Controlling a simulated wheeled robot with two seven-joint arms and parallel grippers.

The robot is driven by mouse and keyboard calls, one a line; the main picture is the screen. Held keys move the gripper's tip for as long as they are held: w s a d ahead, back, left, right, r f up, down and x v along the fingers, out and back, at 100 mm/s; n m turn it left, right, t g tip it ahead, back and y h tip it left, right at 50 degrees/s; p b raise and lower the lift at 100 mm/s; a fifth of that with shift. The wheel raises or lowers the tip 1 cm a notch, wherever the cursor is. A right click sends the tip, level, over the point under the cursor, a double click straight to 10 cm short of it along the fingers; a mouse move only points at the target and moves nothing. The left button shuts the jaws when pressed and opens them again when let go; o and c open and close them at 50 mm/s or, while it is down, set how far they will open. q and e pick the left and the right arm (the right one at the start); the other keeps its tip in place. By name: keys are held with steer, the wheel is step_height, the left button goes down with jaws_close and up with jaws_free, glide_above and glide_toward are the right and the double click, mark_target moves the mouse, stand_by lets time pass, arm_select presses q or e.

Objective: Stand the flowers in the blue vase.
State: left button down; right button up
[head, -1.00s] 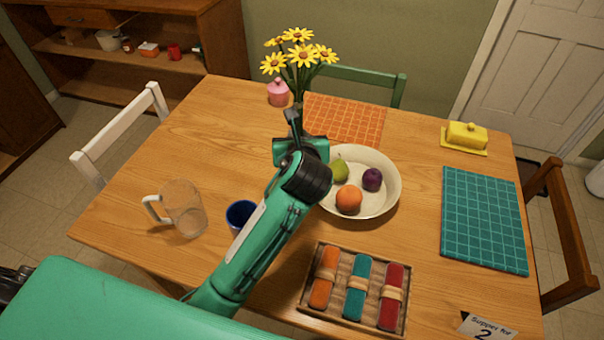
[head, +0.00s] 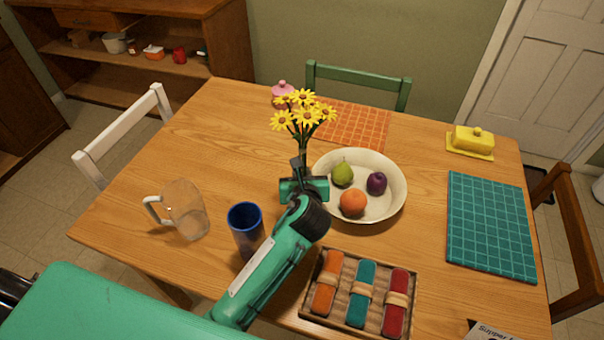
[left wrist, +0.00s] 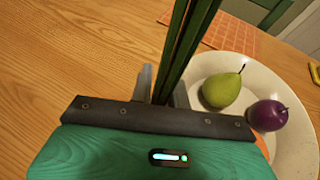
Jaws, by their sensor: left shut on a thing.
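The yellow flowers (head: 301,112) stand upright in the grip of my left gripper (head: 301,165), above the table beside the fruit bowl. In the left wrist view their green stems (left wrist: 184,45) run between the fingers of the gripper (left wrist: 165,88), which is shut on them. The lower stem ends are hidden behind the gripper. The blue vase (head: 246,228) stands upright on the table, left of my left forearm, which covers part of its right side. Its open mouth faces up. My right gripper is in neither view.
A cream bowl (head: 393,203) holds a pear, an orange and a plum. A clear glass mug (head: 185,209) stands left of the vase. A wooden tray (head: 318,318) with rolled napkins lies right of my forearm.

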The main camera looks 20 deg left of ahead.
arm_select(q)
steer(key=c, duration=1.3)
jaws_free()
steer(key=shift+f, duration=0.1)
steer(key=shift+c, duration=0.2)
